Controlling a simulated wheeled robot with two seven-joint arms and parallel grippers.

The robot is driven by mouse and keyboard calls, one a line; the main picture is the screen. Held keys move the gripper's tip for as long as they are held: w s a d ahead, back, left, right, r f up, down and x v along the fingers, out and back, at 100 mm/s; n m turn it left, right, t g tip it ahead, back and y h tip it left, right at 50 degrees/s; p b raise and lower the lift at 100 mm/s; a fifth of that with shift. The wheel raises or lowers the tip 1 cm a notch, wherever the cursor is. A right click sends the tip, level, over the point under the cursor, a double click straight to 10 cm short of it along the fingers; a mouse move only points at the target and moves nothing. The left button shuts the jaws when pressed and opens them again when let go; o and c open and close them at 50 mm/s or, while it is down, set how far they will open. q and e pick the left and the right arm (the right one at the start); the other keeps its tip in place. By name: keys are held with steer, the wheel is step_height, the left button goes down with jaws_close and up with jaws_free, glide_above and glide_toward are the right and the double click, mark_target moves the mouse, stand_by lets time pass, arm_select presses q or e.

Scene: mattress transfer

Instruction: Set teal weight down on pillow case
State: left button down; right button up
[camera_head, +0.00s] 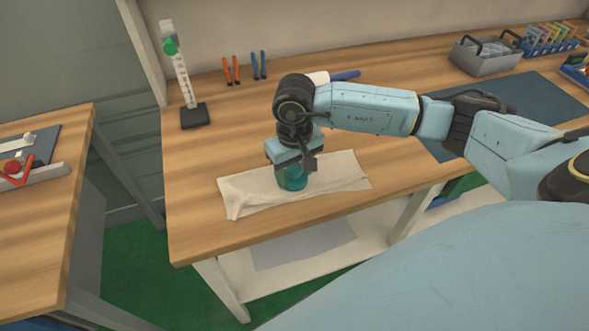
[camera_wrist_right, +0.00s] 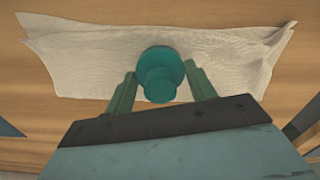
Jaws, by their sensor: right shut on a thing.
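The teal weight (camera_head: 292,180) is a round piece with a narrower knob on top; it also shows in the right wrist view (camera_wrist_right: 161,75). The pillow case (camera_head: 245,193) is an off-white cloth lying flat and slightly wrinkled on the bench; it also shows in the right wrist view (camera_wrist_right: 90,65). My right gripper (camera_head: 291,170) points down over the cloth with its fingers on both sides of the weight, shut on it. The weight is over the middle of the cloth; whether its base touches the cloth I cannot tell. My left gripper is not in view.
The wooden bench (camera_head: 215,145) is clear left of the cloth. A stand with a scale (camera_head: 182,75) rises at the back left. Orange pliers (camera_head: 231,70) and blue pliers (camera_head: 259,65) are at the back. A grey bin (camera_head: 487,55) stands back right near a dark mat (camera_head: 540,92).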

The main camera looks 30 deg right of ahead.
mark_target(294, 168)
steer(key=o, duration=1.3)
steer(key=shift+r+p, duration=0.25)
steer(key=shift+p, duration=0.15)
step_height(294, 168, up, 13)
steer(key=shift+f+p, duration=0.2)
steer(key=shift+p, duration=0.1)
